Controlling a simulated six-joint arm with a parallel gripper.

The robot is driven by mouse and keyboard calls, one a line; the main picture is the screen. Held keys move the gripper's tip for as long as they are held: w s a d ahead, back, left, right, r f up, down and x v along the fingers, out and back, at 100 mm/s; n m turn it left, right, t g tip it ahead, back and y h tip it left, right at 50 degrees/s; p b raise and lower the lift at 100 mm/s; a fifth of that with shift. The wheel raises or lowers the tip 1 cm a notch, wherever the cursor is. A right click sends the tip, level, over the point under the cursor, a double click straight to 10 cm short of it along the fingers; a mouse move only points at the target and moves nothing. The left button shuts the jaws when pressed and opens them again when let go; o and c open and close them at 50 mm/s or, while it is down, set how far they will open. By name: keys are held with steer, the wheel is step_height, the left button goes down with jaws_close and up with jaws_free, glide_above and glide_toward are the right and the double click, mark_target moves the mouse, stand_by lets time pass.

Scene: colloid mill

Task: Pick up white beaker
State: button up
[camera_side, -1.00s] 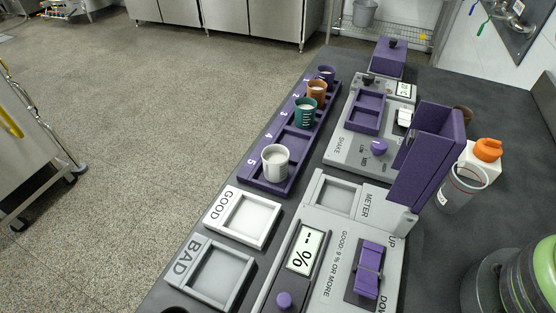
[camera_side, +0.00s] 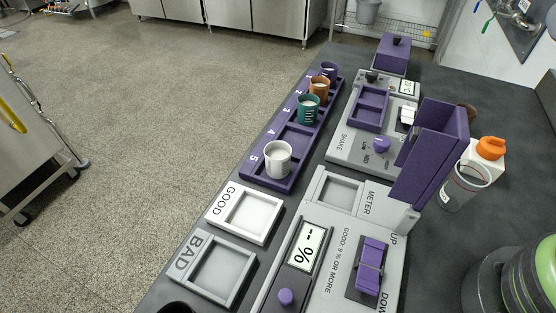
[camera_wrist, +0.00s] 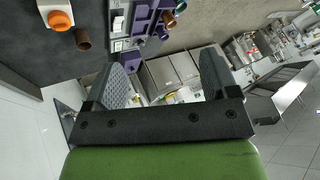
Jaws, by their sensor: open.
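The white beaker (camera_side: 278,158) stands upright in slot 5 of the purple numbered rack (camera_side: 262,181) in the side view. Its open top shows a pale inside. I cannot make it out in the wrist view. My gripper (camera_wrist: 163,76) shows in the wrist view with its two grey fingers wide apart and nothing between them. It points away across the counter toward the room, apart from the beaker. The fingers are not visible in the side view.
Empty GOOD (camera_side: 268,233) and BAD (camera_side: 238,291) trays lie nearer. The shaker (camera_side: 357,148) and meter, with its upright purple lid (camera_side: 432,155), stand right.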

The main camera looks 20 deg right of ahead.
steer(key=w+a+g, duration=0.2)
steer(key=w+a, duration=0.1)
steer(key=w, duration=0.5)
steer(key=n+g+h, duration=0.2)
steer(key=n, duration=0.2)
glide_above(278, 151)
steer(key=s, duration=0.3)
step_height(278, 151, down, 23)
steer(key=x, duration=0.5)
steer(key=shift+s+a+f, duration=0.1)
steer(key=shift+a+f, duration=0.15)
steer(key=shift+a, duration=0.1)
steer(key=c, duration=1)
